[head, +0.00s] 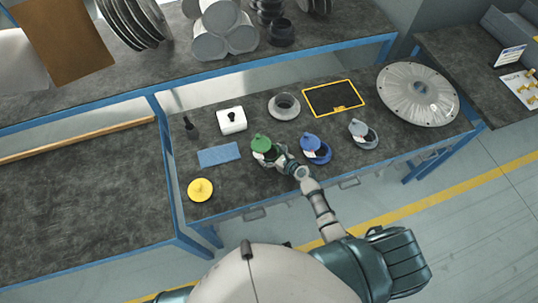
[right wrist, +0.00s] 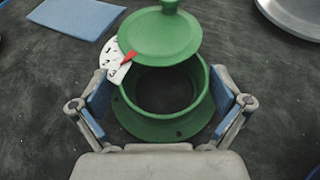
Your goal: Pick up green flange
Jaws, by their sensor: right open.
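The green flange (head: 261,144) stands on the dark bench top, left of a blue flange (head: 316,147) and a grey flange (head: 363,133). In the right wrist view the green flange (right wrist: 160,126) shows its round opening, a green lid with a knob (right wrist: 160,36) at its far side, and a white dial with a red pointer (right wrist: 117,60). My right gripper (head: 271,157) is at the near side of the green flange. In the wrist view its fingers (right wrist: 163,104) are open, one on each side of the flange, with no clear grip. My left gripper is not in view.
A blue cloth (head: 219,155), a yellow knobbed disc (head: 200,189) and a white box with a black knob (head: 231,120) lie to the left. A grey ring (head: 284,106), a yellow-framed black panel (head: 333,98) and a large metal disc (head: 418,95) lie behind and right.

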